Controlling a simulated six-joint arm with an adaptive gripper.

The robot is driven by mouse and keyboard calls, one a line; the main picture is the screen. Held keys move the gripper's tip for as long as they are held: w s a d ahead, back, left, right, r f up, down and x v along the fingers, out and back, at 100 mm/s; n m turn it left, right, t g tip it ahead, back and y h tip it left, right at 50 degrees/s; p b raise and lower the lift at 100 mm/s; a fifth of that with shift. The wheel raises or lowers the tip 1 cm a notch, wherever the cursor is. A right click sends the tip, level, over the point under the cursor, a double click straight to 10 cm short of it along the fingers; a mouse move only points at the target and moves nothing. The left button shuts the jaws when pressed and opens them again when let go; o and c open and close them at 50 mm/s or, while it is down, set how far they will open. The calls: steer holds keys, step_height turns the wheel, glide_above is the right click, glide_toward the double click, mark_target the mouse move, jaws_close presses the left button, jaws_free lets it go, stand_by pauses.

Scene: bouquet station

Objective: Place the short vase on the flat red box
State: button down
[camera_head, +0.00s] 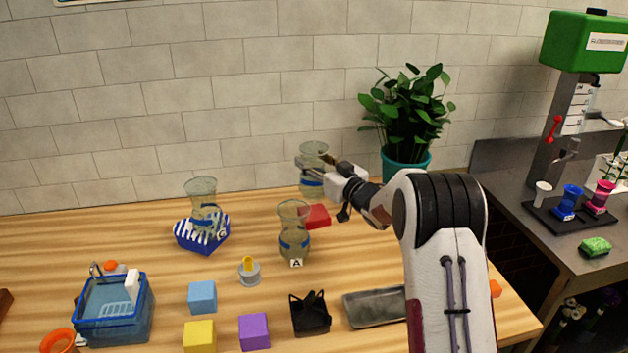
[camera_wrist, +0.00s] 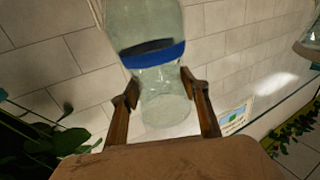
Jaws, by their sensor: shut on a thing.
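My gripper (camera_head: 322,168) is shut on a clear glass vase (camera_head: 313,187) with a blue band. The vase is upright in the head view, its middle partly hidden by the fingers. In the wrist view the vase (camera_wrist: 158,68) sits between the two fingers (camera_wrist: 160,88). The flat red box (camera_head: 317,216) lies on the table just below the held vase in the head view. I cannot tell whether the vase base touches it or is over or behind it. The box is partly hidden by the vase marked A.
Glass vase A (camera_head: 294,245) stands just left and in front of the red box. Another glass vase (camera_head: 202,193) stands at a blue-striped box (camera_head: 186,236). A potted plant (camera_head: 405,115) stands behind my arm. Blocks, a basket and a grey tray (camera_head: 373,308) fill the front.

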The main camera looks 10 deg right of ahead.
steer(key=shift+f, duration=0.55)
steer(key=shift+f, duration=0.1)
steer(key=shift+f, duration=1.8)
steer(key=shift+f, duration=0.1)
steer(key=c, duration=1.1)
jaws_free()
steer(key=shift+f, duration=0.2)
steer(key=shift+r, duration=0.2)
steer(key=v, duration=1.2)
